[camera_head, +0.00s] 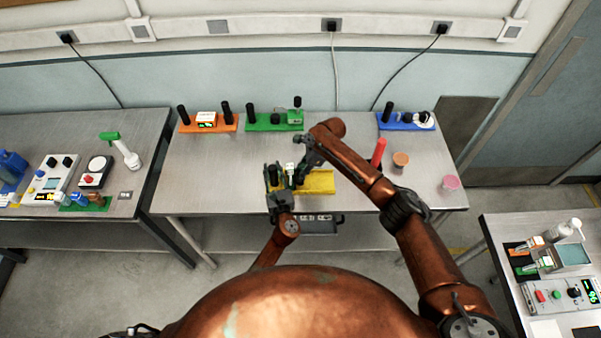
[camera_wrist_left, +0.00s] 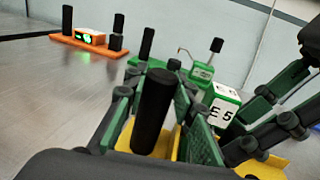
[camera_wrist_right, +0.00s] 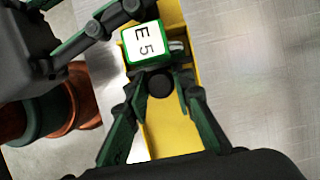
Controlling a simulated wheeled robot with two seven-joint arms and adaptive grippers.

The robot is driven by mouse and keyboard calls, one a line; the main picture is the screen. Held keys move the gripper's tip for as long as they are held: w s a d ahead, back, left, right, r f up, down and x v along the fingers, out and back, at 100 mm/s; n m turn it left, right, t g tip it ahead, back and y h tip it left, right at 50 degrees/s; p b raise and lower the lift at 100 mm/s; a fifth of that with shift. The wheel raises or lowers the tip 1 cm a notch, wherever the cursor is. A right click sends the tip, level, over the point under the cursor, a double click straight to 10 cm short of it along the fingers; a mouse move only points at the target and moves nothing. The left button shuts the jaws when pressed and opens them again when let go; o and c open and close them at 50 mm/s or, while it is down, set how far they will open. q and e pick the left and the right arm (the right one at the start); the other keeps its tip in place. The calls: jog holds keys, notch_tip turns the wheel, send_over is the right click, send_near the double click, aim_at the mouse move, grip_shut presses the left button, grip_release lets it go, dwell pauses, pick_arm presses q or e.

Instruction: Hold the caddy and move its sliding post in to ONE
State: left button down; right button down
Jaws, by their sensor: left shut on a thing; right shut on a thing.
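The yellow caddy (camera_head: 321,183) lies near the front of the middle table. My left gripper (camera_wrist_left: 155,95) is shut around an upright black post (camera_wrist_left: 153,112) at the caddy's left end. My right gripper (camera_wrist_right: 162,88) is shut on a second, smaller black post (camera_wrist_right: 159,84), seen from above over the yellow base (camera_wrist_right: 168,125). A white block with a green edge, marked "E 5" (camera_wrist_right: 142,42), sits on the caddy between the two grippers; it also shows in the left wrist view (camera_wrist_left: 222,108). The grippers hide much of the caddy, and I cannot make out a ONE mark.
Orange (camera_head: 220,126), green (camera_head: 262,127) and blue (camera_head: 392,126) modules stand along the back. A red upright piece (camera_head: 379,150), an orange pot (camera_head: 401,159) and a pink pot (camera_head: 450,183) are to the right, close to my right arm. The table's left front is clear.

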dwell(0.3)
jog(key=shift+a, duration=0.4)
jog(key=c, duration=1.7)
grip_release()
jog(key=shift+o, duration=0.2)
jog(key=v, duration=1.2)
